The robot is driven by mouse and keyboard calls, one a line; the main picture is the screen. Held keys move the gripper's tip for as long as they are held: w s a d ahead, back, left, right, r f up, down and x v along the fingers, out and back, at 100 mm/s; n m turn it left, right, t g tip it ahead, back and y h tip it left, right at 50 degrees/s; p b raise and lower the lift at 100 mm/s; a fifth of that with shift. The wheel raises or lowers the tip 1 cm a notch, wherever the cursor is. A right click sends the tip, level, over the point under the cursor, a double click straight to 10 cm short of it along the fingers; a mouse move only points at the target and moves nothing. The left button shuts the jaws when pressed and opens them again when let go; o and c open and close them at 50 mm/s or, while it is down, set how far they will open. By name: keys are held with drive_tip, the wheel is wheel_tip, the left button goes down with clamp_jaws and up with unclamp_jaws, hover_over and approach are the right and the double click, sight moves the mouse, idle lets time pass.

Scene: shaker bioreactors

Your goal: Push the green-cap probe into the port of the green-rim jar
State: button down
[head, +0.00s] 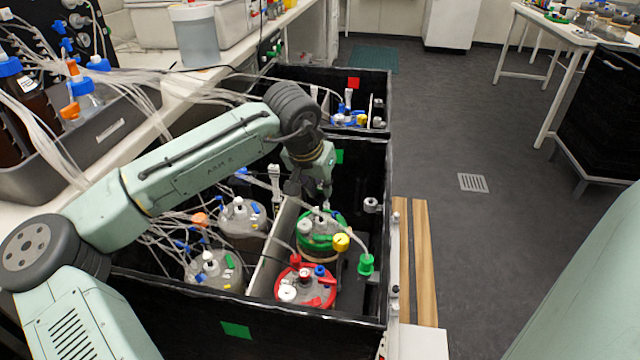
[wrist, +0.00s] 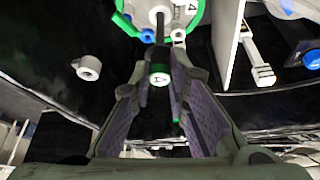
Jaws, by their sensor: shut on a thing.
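The green-rim jar (head: 321,247) stands inside the black box, behind a red-rim jar. Its green-edged lid (wrist: 196,12) shows at the top of the wrist view. My gripper (head: 310,190) is just above this jar. In the wrist view my gripper (wrist: 162,82) is shut on the green-cap probe (wrist: 160,70), a white cap with a green ring. The probe's dark shaft reaches toward a white port on the lid. I cannot tell whether the tip is inside the port. In the head view the probe is mostly hidden by my gripper.
The red-rim jar (head: 318,295) stands in front of the green-rim jar. A grey divider (head: 272,246) separates them from two jars at the left. A green-capped fitting (head: 366,264) and a yellow cap (head: 341,242) are at the right.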

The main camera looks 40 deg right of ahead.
sight(321, 211)
drive_tip(key=shift+f+b, duration=1.35)
drive_tip(key=shift+f, duration=2.25)
idle(3.3)
